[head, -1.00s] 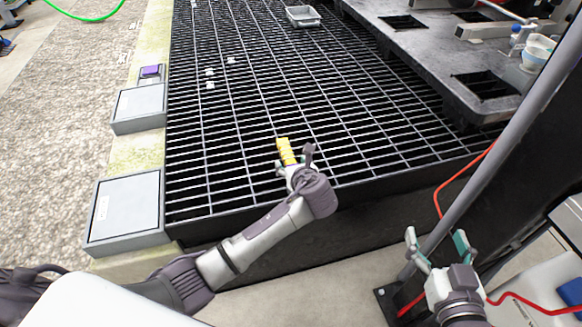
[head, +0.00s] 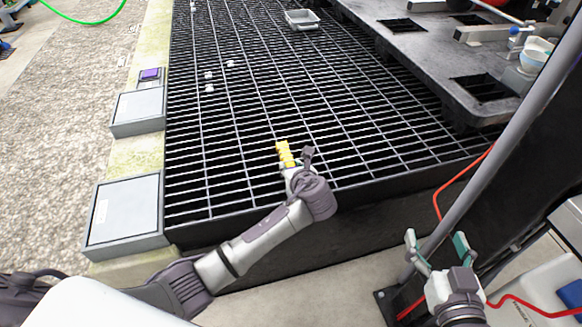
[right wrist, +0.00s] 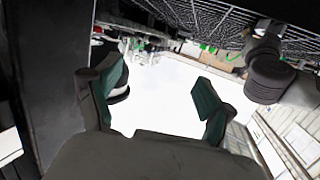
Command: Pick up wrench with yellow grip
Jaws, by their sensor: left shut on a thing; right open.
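A yellow grip (head: 285,153) shows at the tip of my left gripper (head: 288,165) in the head view, over the black grating. My left gripper is shut on it; the fingers and my wrist hide the rest of the wrench. Whether the grip touches the grating cannot be told. My right gripper (head: 437,248) is open and empty at the lower right, beside a grey pole. In the right wrist view its two green-padded fingers (right wrist: 160,98) stand wide apart with nothing between them.
The black grating (head: 215,180) fills the middle. Two grey boxes (head: 125,210) line its left edge, with a purple block (head: 150,74) behind. A grey tray (head: 301,19) lies far back. A dark bench (head: 420,50) and a grey pole (head: 490,160) stand at right.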

